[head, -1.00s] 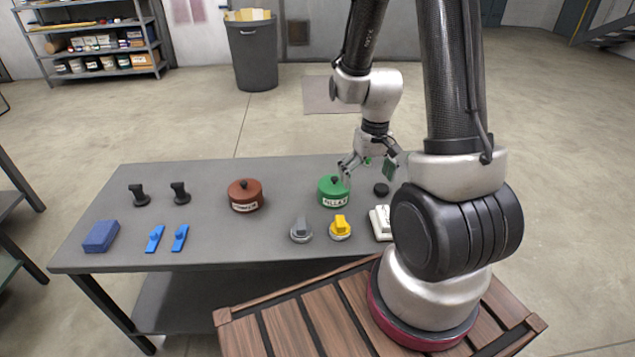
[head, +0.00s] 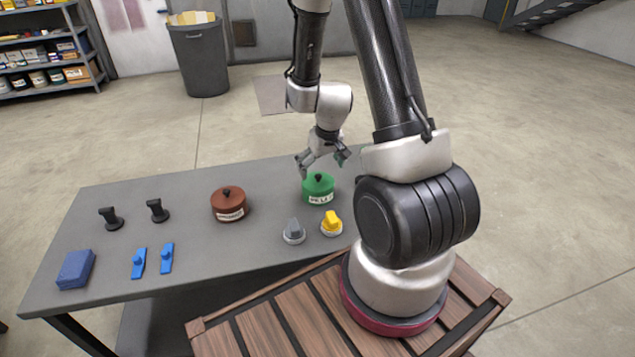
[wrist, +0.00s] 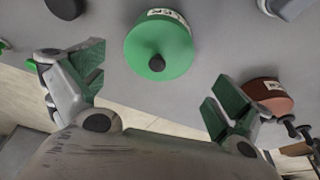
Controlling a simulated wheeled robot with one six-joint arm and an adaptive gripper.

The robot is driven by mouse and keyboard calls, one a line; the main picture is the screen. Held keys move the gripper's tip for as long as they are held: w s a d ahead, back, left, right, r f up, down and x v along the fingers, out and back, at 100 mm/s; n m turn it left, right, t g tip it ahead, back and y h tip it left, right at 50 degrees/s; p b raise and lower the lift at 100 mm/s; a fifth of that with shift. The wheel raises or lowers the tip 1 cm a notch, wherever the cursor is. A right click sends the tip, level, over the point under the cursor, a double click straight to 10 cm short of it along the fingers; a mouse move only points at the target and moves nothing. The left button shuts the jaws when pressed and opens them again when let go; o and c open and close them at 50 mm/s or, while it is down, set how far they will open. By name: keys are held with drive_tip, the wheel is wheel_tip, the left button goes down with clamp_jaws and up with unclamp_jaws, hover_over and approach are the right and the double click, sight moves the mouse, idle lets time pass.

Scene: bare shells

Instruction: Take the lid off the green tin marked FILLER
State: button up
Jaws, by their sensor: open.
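The green tin (head: 319,190) marked FILLER stands upright on the grey table, with its lid on and a black knob (head: 318,177) on top. In the wrist view the green tin (wrist: 159,47) and its knob (wrist: 156,63) lie ahead, between the two fingers and beyond their tips. My gripper (head: 322,162) is open and empty, just above and behind the tin. In the wrist view my gripper (wrist: 158,85) shows its green finger pads wide apart, not touching the tin.
A lidded red-brown tin (head: 228,204) stands left of the green one. A grey knob piece (head: 294,232) and a yellow one (head: 332,224) sit in front. Black handles (head: 157,210), blue clips (head: 167,258) and a blue block (head: 76,269) lie at left. Table (head: 200,265) between them is bare.

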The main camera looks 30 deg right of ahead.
sight(319, 176)
drive_tip(key=shift+x, duration=2.6)
drive_tip(key=shift+d, duration=0.15)
drive_tip(key=c, duration=1.2)
